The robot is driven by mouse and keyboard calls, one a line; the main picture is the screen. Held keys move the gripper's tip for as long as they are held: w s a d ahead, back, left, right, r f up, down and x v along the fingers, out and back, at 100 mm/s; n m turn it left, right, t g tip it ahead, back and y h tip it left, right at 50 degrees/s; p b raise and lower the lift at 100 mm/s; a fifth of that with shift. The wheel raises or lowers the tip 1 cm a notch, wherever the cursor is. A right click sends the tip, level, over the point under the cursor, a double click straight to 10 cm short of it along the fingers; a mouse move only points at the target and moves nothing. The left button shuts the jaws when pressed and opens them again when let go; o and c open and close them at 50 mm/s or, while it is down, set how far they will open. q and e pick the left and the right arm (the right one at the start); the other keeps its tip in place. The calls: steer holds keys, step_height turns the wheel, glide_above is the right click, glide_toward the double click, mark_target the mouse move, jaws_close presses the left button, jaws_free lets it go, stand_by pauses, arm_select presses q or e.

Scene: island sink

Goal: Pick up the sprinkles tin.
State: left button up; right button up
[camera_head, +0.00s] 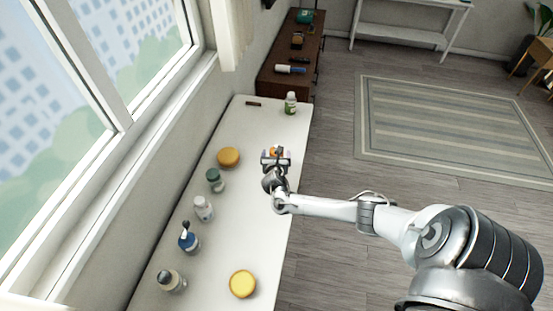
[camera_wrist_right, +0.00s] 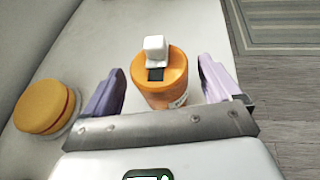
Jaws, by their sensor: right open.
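An orange cylindrical container with a white cap (camera_wrist_right: 164,75), which looks like the sprinkles tin, stands on the white counter (camera_head: 262,120). In the head view only a small orange part of it (camera_head: 277,151) shows beyond my right gripper (camera_head: 275,160). In the right wrist view my right gripper (camera_wrist_right: 160,82) is open. Its two purple-grey fingers are on either side of the container, with a gap visible on each side. The container's lower part is partly hidden by the gripper's front bar. My left gripper is in neither view.
A yellow-orange round item (camera_head: 228,157) lies left of my right gripper, and another (camera_head: 243,284) lies near the front. Several bottles (camera_head: 203,208) line the window side. The counter's right edge is close to the container.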

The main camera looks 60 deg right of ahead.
steer(key=shift+b+x, duration=0.4)
steer(key=shift+x, duration=1.3)
steer(key=shift+r, duration=0.1)
steer(key=shift+c, duration=0.5)
steer(key=c, duration=1)
steer(key=shift+c, duration=0.2)
steer(key=shift+r, duration=0.15)
